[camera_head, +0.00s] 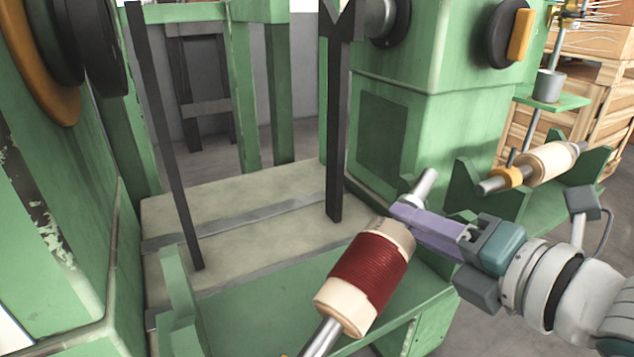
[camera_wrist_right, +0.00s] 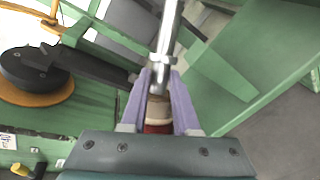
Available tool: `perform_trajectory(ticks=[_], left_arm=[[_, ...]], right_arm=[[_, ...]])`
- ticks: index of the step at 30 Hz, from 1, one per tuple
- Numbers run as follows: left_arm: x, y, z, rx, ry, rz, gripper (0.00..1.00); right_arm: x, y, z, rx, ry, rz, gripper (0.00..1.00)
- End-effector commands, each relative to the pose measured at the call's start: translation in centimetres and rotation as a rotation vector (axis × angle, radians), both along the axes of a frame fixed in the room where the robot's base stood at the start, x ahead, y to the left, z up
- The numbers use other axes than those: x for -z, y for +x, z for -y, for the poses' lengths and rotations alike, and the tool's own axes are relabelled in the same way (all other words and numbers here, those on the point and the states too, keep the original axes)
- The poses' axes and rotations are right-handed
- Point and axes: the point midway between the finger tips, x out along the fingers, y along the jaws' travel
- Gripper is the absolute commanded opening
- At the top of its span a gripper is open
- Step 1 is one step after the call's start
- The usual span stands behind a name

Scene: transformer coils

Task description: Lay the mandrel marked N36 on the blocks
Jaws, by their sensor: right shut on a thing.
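A mandrel (camera_head: 370,272) with a dark red winding, cream ends and a steel shaft is held at a tilt, its upper end to the right. My right gripper (camera_head: 405,215) is shut on it near its upper end. In the right wrist view the purple fingers (camera_wrist_right: 159,100) close around the shaft and cream end, with some red winding below. No N36 mark can be read. Green notched blocks (camera_head: 471,192) at the right bear another mandrel (camera_head: 548,161), cream with an orange collar. My left gripper is not in view.
A large green machine (camera_head: 440,60) stands behind, with a dark disc and orange handle (camera_head: 519,36). Two dark upright bars (camera_head: 336,130) stand over a pale bed (camera_head: 230,205). A grey cup (camera_head: 547,86) sits on a green shelf. Wooden crates (camera_head: 590,95) are at the back right.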

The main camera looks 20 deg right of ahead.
Motion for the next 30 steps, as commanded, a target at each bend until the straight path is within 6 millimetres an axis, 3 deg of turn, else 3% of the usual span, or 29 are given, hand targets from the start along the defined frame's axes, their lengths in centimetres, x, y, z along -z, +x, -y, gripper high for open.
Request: perform_trajectory(ticks=[30], left_arm=[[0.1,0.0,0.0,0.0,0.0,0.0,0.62]], right_arm=[[0.3,2.7,-0.6,0.005,-0.009,-0.008,0.0]])
